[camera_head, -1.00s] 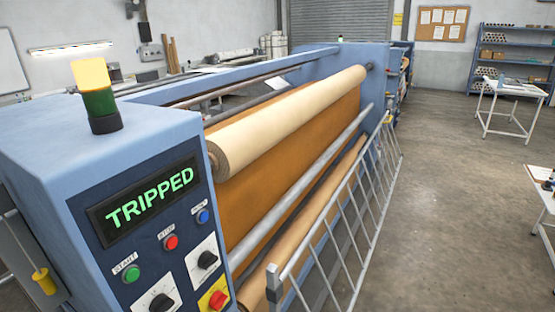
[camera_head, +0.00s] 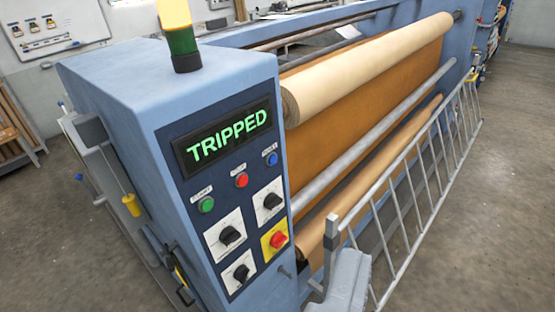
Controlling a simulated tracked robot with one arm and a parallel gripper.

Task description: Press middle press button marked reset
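The blue control cabinet (camera_head: 115,72) stands at left centre, with a dark panel facing me. Its display (camera_head: 228,136) reads TRIPPED in green. Below it, three small labelled buttons rise in a slanting row: a green button (camera_head: 206,204) at left, a red button (camera_head: 241,180) in the middle and a blue button (camera_head: 271,159) at right. The labels are too blurred to read surely now. Earlier, the green one's label read START and the red middle one's looked like STOP; the blue one's was unclear. No gripper fingers show, and nothing touches the buttons.
Black rotary knobs (camera_head: 229,235) and a red knob on a yellow plate (camera_head: 278,240) sit below the buttons. A metal barrier (camera_head: 410,195) runs along the rollers. A grey shape (camera_head: 347,282) stands at its near end; I cannot tell what it is. The floor at right is clear.

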